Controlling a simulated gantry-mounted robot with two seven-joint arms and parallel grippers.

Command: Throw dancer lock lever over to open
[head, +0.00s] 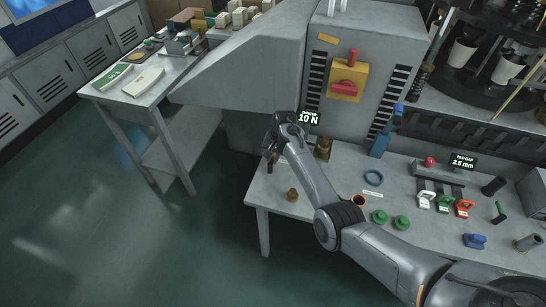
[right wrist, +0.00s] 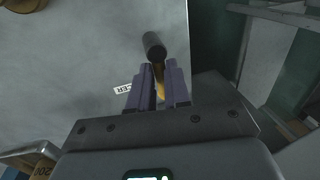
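The dancer lock lever (right wrist: 155,47) shows in the right wrist view as a dark, round-ended grip on a brass stem (right wrist: 160,78). My right gripper (right wrist: 158,80) has its two purple-grey fingers close together on either side of the stem, and they appear shut on it. The dark grip stands out beyond the fingertips. A white label (right wrist: 122,88), partly hidden by the left finger, lies beside it. In the head view my right gripper (head: 269,156) is at the left end of the grey bench, and the lever is too small to make out there. My left gripper is not in view.
A "10 N" display (head: 308,118) and a brass fitting (head: 323,148) stand right of the gripper. Open floor (head: 130,240) lies to the left.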

